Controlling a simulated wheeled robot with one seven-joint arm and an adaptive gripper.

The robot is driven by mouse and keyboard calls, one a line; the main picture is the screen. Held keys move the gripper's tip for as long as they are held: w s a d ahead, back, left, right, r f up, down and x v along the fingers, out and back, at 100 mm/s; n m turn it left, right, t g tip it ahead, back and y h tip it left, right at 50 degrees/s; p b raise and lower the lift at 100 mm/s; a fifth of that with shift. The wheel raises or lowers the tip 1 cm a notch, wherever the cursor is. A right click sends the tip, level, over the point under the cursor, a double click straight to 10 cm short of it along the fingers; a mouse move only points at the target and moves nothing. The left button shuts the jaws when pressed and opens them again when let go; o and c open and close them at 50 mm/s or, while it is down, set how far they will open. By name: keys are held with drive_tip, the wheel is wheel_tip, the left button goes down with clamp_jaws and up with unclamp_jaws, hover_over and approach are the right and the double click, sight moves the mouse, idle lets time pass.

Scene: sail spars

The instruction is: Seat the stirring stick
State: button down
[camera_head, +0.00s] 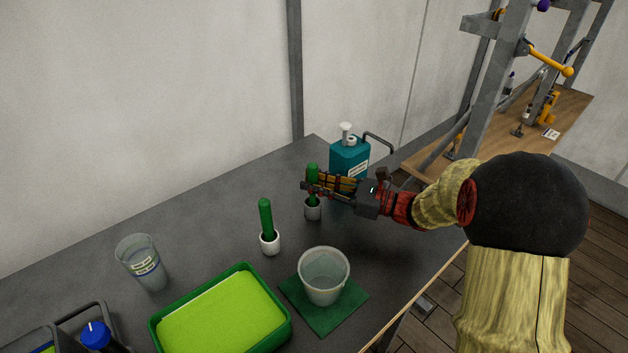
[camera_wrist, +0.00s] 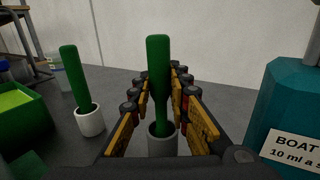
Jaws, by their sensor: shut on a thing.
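A green stick (camera_head: 313,170) with a thick upper part stands upright at a white cup-shaped holder (camera_head: 313,210) on the grey table. My gripper (camera_head: 308,186) is shut on this stick, reaching in level from the right. In the wrist view the stick (camera_wrist: 158,70) rises between the yellow-padded fingers, and its thinner lower end shows at the mouth of the white holder (camera_wrist: 162,142). How deep it sits there I cannot tell. A second, similar green stick (camera_head: 265,216) stands in another white holder (camera_head: 270,243), nearer and to the left, slightly tilted.
A teal pump bottle (camera_head: 349,158) stands close behind my gripper. A clear beaker (camera_head: 324,278) stands on a green mat (camera_head: 349,310). A green tray (camera_head: 157,331) and a clear labelled cup (camera_head: 142,262) are at the left. The back left of the table is clear.

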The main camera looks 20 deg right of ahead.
drive_tip(key=shift+f, duration=0.5)
drive_tip(key=c, duration=1.6)
unclamp_jaws()
drive_tip(key=v, duration=1.2)
drive_tip(key=shift+f, duration=0.1)
drive_tip(key=shift+d, duration=0.1)
